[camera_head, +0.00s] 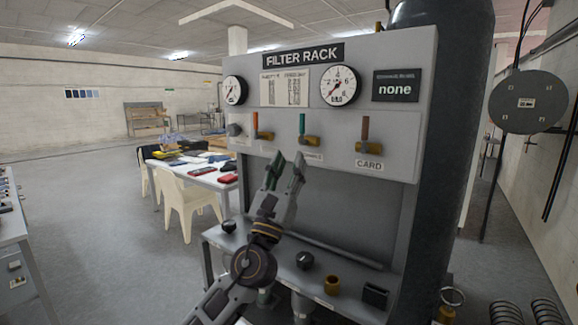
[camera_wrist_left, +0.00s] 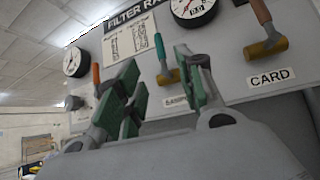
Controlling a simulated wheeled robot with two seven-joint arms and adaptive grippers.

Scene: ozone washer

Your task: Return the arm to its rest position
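My left gripper (camera_head: 286,166) reaches up in front of the filter rack (camera_head: 425,90), just below the middle valve. Its two green-padded fingers are apart with nothing between them, and they also show apart in the left wrist view (camera_wrist_left: 160,98). The middle valve (camera_head: 302,126) has a teal handle pointing up and a brass body; it appears beyond the fingers in the left wrist view (camera_wrist_left: 160,50). I cannot tell if a fingertip touches it. The left valve (camera_head: 255,122) and the right valve (camera_head: 365,130), above the CARD label, have orange handles pointing up.
Two gauges (camera_head: 340,88) and a dark sign reading "none" (camera_head: 395,86) are on the panel. The rack's lower shelf (camera_head: 340,262) carries knobs and fittings under my arm. A white chair (camera_head: 188,208) and a cluttered table stand left. Open floor (camera_head: 110,250) lies at the left.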

